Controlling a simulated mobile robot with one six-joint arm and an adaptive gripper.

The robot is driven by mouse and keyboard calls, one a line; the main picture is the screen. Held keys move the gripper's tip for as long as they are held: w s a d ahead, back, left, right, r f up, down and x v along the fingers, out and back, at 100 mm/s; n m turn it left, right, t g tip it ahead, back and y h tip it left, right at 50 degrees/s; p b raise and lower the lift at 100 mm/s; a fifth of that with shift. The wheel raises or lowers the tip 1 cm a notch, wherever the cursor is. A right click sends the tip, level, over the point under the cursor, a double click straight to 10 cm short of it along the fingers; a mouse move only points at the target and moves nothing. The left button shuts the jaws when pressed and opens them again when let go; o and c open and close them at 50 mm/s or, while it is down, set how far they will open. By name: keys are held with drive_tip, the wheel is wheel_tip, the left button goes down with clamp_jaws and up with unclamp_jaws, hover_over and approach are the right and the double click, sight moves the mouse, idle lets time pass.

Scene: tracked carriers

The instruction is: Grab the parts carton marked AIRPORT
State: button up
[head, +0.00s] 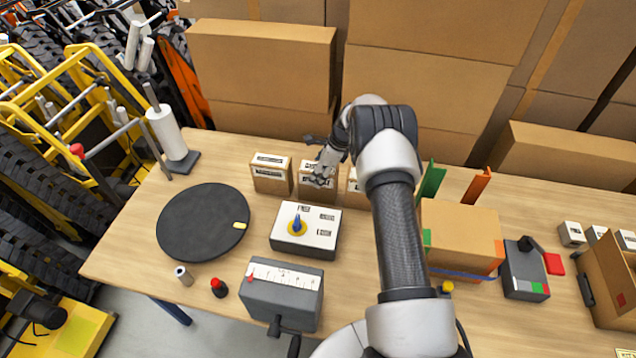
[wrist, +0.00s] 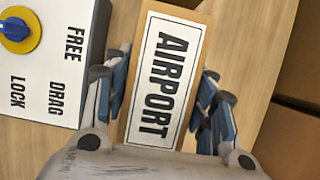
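The parts carton marked AIRPORT (wrist: 166,80) fills the middle of the wrist view, its white label facing up at me. My gripper (wrist: 163,100) is open, with one blue-padded finger on each side of this carton. Narrow gaps seem to show between fingers and carton; contact is hard to judge. In the head view my gripper (head: 320,172) is over the middle one of three small cartons in a row, partly covering it (head: 316,192). The left carton (head: 271,176) and the right carton (head: 356,188) stand beside it; their labels are too small to read.
The switch box with FREE, DRAG and LOCK (head: 306,233) sits in front of the cartons. A black turntable (head: 203,223) is to the left, a grey box with a scale (head: 283,294) nearer. A larger carton (head: 460,235) is right of my arm. Big boxes (head: 262,65) stand behind the table.

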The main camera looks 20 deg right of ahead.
clamp_jaws()
idle(0.4)
drive_tip(key=shift+r, duration=0.1)
